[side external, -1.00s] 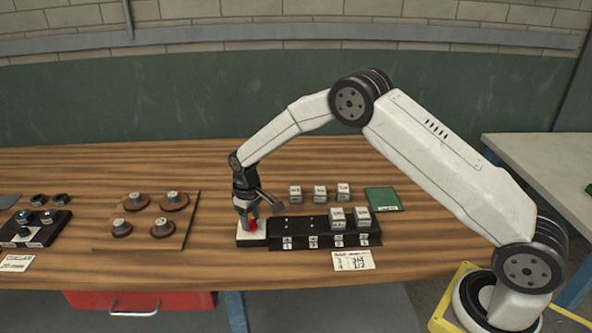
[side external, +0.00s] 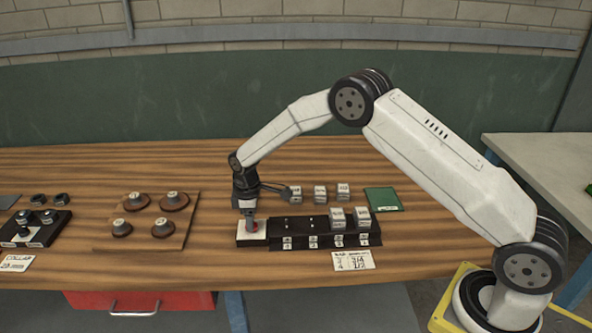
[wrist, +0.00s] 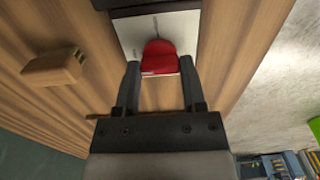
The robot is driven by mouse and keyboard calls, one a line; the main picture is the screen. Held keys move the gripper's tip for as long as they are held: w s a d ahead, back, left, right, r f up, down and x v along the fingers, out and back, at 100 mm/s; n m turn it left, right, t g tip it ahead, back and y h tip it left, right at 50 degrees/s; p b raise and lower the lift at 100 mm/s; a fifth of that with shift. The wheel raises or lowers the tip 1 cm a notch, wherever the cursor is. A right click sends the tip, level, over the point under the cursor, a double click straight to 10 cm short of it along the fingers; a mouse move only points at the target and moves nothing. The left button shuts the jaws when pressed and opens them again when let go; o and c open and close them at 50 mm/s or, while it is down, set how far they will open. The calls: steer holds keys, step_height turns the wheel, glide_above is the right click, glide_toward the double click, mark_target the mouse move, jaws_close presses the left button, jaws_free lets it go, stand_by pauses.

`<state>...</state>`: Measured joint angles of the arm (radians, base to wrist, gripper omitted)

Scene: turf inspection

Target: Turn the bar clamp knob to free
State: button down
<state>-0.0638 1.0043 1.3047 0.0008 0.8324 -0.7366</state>
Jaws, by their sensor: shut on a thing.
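The red knob (side external: 255,227) sits on a white plate (side external: 245,238) at the left end of the black block rail (side external: 300,241). My gripper (side external: 251,222) points down over the plate and is shut on the knob, hiding part of it in the side view. In the wrist view the red knob (wrist: 160,56) lies between the two fingers of my gripper (wrist: 160,75), over the white plate (wrist: 185,28). A thin dark mark shows on the plate beyond the knob. The knob's exact angle against any marking cannot be read.
Two white-topped blocks (side external: 348,217) stand on the rail's right part. Several loose blocks (side external: 320,193) stand behind it, near a green pad (side external: 383,199). A label card (side external: 353,261) lies in front. A board with round discs (side external: 150,220) is to the left.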

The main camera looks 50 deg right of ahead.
steer(key=shift+c, duration=0.8)
jaws_free()
steer(key=shift+r, duration=3.9)
